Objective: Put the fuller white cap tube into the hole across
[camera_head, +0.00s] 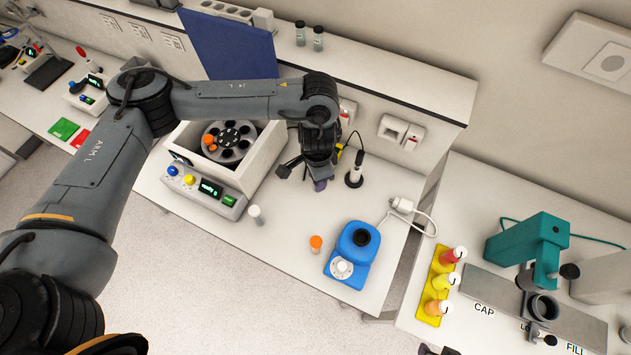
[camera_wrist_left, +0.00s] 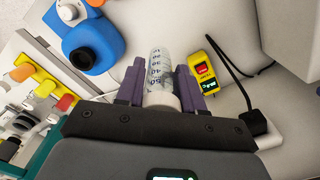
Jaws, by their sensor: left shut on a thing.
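My left gripper (camera_head: 320,185) is above the bench, right of the centrifuge. In the left wrist view its purple fingers (camera_wrist_left: 155,84) are shut on a clear tube (camera_wrist_left: 158,66) with blue graduations and a white end near the palm. The held tube cannot be made out in the head view. Another white cap tube (camera_head: 256,215) stands on the bench in front of the centrifuge. The centrifuge (camera_head: 249,172) is open; its black rotor (camera_head: 232,155) has round holes and an orange cap tube (camera_head: 209,141). My right gripper is not in view.
An orange cap tube (camera_head: 315,244) stands beside the blue mixer (camera_head: 347,262). Two tubes (camera_head: 309,36) stand on the back ledge. The bench's front left is clear.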

